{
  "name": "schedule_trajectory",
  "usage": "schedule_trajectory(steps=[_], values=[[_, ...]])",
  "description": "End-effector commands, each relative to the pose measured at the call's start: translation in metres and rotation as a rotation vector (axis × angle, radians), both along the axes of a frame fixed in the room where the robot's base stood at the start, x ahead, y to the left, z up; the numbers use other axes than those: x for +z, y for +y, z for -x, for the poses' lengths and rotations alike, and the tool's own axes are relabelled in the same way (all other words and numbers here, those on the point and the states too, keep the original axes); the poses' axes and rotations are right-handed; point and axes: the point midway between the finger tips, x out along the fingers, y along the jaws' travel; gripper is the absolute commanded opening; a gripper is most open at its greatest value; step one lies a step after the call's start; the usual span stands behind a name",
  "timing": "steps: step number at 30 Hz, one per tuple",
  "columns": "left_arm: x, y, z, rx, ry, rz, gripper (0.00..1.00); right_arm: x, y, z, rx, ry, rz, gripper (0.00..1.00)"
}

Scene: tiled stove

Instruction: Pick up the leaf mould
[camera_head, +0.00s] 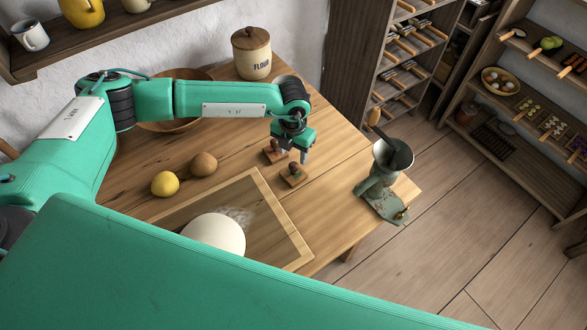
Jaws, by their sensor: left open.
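Two small brown wooden blocks with dark knob-like tops lie on the wooden table, likely moulds: one farther back (272,152) and one nearer (294,178). They are too small for me to tell which is the leaf mould. My left gripper (292,155) points down just above and between them, its fingers apart and nothing seen between them. The back block is partly behind a finger. The nearer block lies just below the fingertips in the picture. My right gripper is not in view.
A wooden board (279,226) with pale dough (214,234) lies in front, beside a lemon (165,184) and a brown round item (203,164). A flour jar (251,54) stands behind. A metal grinder (383,180) stands at the table's right corner.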

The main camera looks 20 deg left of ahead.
Motion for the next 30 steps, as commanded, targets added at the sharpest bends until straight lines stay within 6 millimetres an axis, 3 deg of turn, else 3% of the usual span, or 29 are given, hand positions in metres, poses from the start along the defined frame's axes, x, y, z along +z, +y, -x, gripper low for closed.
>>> schedule_trajectory(steps=[9,18,27,30], values=[[-0.025,-0.001,0.000,0.000,0.001,0.000,0.52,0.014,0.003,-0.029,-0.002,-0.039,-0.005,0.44],[-0.065,-0.001,0.000,0.001,0.001,0.000,0.52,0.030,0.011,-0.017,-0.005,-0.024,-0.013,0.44],[-0.071,-0.001,0.000,0.000,-0.001,0.000,0.52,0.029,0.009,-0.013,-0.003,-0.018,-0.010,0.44],[-0.071,-0.001,0.000,0.000,-0.001,0.000,0.33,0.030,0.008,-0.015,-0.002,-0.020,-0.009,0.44]])
